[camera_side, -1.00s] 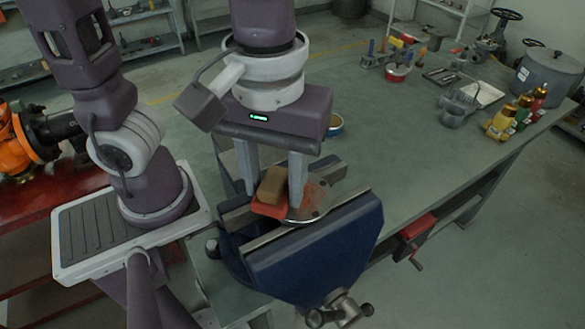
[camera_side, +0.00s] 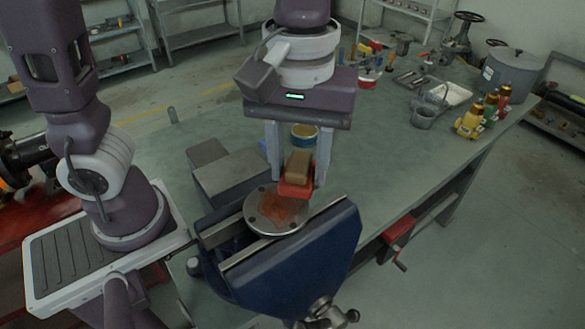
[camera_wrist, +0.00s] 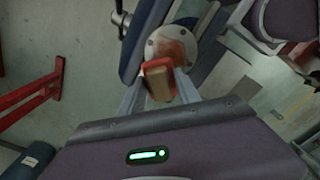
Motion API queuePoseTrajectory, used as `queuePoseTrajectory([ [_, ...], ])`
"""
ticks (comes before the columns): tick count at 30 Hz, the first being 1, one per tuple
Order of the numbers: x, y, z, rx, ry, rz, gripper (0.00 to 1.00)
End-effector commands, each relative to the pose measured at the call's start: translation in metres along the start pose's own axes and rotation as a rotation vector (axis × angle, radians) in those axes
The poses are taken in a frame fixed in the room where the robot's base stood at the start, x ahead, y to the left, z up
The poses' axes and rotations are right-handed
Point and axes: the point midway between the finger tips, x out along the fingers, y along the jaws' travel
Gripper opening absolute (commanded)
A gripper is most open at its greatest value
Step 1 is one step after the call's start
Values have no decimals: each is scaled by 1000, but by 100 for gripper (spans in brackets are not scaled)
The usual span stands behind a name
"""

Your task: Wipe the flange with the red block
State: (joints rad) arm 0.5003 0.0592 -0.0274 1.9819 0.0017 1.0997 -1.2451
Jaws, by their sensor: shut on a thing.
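The red block (camera_side: 297,187) has a brown upper part and a red lower part. My gripper (camera_side: 296,177) is shut on it, one finger on each side. In the side view the block is at the far right edge of the flange (camera_side: 259,223), seemingly just above it; a small gap or contact cannot be told. The flange is a round grey disc with bolt holes and a reddish-orange patch on its face. It lies flat in the blue vise (camera_side: 290,262). In the wrist view the block (camera_wrist: 159,82) covers the near edge of the flange (camera_wrist: 157,39).
A tin with a yellowish top (camera_side: 304,136) stands on the green bench (camera_side: 390,160) behind my gripper. The bench between is largely clear.

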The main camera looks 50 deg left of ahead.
Motion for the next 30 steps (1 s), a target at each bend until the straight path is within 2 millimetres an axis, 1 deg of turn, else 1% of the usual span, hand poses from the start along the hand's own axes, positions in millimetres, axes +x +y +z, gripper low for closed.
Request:
queuePoseTrajectory([
  [3,-11,0,0,-1,1,2,0],
  [16,-49,0,0,0,0,1,0],
  [20,-53,0,0,0,0,1,0],
  [30,-53,0,0,0,0,0,0],
])
